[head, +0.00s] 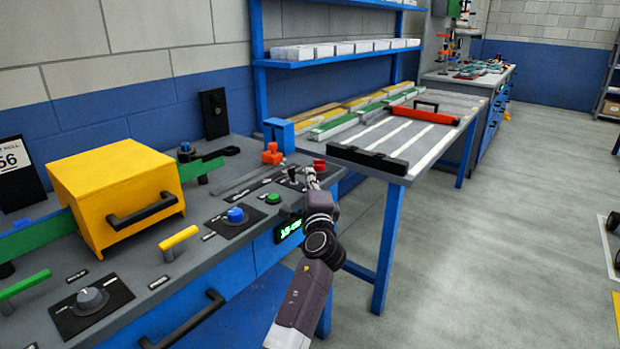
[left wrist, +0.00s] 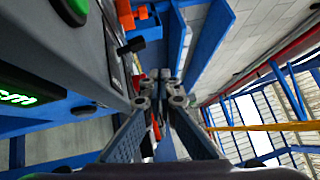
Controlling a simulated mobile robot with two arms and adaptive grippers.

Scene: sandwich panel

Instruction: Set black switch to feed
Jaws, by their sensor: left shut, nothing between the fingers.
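A small black switch (head: 292,173) stands on the grey panel top, just left of my left gripper (head: 312,178) in the head view. A black lever-like part, which looks like this switch (left wrist: 131,46), sticks out from the panel at the upper left of the left wrist view. My left gripper also shows in the left wrist view (left wrist: 161,76), its fingers together and empty, apart from the black part. It is at the panel's front right, near the red button (head: 319,164). The switch's labels are too small to read. My right gripper is not in view.
A green button (head: 273,198), a blue knob (head: 236,214) and a green-lit display (head: 290,229) are nearby. An orange part (head: 272,154) stands behind the switch. A yellow box (head: 115,190) is at left. A grey table (head: 385,150) adjoins at right; open floor lies beyond.

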